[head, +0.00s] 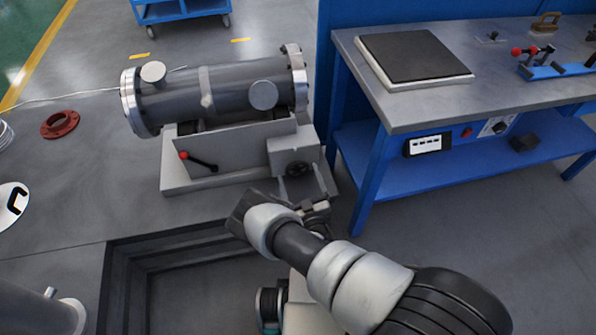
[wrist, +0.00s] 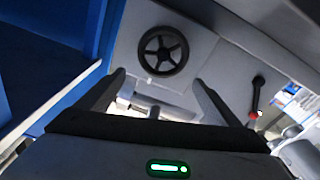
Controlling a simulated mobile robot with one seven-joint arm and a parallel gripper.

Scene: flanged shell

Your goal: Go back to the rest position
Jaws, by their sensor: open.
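My gripper (wrist: 155,85) is open and empty in the wrist view, its two dark fingers spread apart. Beyond and between the fingers is a black handwheel (wrist: 163,51) on a grey housing. In the head view my arm reaches forward from the lower right, and its end is close to the front of the shell's stand. The flanged shell (head: 227,97) lies horizontally on the grey stand (head: 230,158). The handwheel (head: 298,169) shows at the stand's right end. The fingertips are mostly hidden behind my wrist in the head view.
A blue workbench (head: 455,105) stands close on the right, with a dark plate (head: 412,55) on top. A red-knobbed lever (head: 197,160) sticks out of the stand. A stepped pit (head: 180,255) lies in front. A red ring (head: 60,124) lies on the floor at left.

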